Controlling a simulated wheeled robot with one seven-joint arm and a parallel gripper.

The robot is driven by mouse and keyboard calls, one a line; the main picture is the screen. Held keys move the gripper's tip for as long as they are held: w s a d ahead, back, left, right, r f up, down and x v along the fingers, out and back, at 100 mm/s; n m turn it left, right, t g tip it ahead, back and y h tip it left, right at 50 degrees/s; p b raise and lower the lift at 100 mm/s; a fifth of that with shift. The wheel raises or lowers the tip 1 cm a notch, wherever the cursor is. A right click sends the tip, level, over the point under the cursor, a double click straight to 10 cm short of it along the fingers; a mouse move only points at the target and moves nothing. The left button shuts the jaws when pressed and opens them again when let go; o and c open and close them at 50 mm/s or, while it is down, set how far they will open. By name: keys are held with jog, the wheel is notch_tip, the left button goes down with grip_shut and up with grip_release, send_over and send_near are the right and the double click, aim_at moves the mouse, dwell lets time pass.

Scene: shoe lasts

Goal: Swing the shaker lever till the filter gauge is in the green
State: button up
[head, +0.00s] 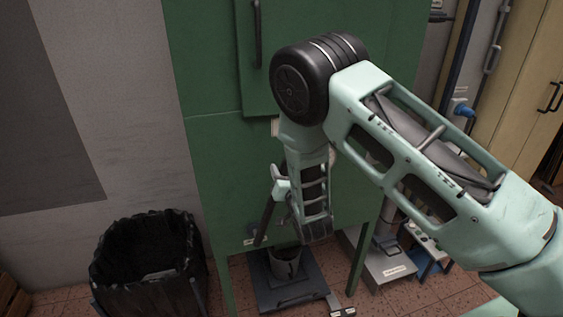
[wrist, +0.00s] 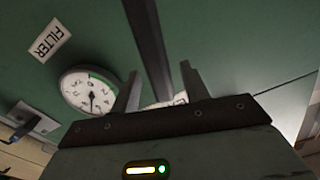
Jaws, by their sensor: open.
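The shaker lever (wrist: 148,40) is a dark straight bar in front of the green cabinet. In the wrist view it runs down between the two fingers of my gripper (wrist: 160,68), which is open, with a gap showing on the finger sides. The lever (head: 265,220) also shows in the head view, slanting beside my wrist. The round white filter gauge (wrist: 88,92) is left of the fingers, beside a FILTER label (wrist: 49,40). Its dark needle looks to point down in the picture, apart from the green arc at its upper right. My arm hides part of the cabinet front in the head view.
The green cabinet (head: 215,150) fills the middle. A black-lined bin (head: 150,265) stands at its lower left. Grey equipment (head: 385,262) stands at the right.

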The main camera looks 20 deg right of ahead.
jog(key=shift+w+p, duration=0.3)
jog(key=shift+w, duration=1.35)
grip_shut()
jog(key=a+n+b, duration=0.1)
jog(key=a, duration=0.1)
jog(key=a+n+b, duration=0.1)
jog(key=a, duration=0.2)
jog(key=a+r+n+b, duration=0.1)
jog(key=a, duration=0.2)
jog(key=shift+a, duration=0.25)
jog(key=a+n+b, duration=0.1)
jog(key=a, duration=0.1)
jog(key=a+n+b, duration=0.1)
jog(key=a, duration=0.2)
jog(key=a+f+n+b, duration=0.1)
jog(key=a, duration=0.2)
jog(key=shift+a+n, duration=0.15)
jog(key=shift+n, duration=0.25)
jog(key=shift+a+f+n, duration=0.1)
jog(key=shift+a+n, duration=0.2)
jog(key=shift+a, duration=0.3)
jog(key=shift+s+a, duration=0.1)
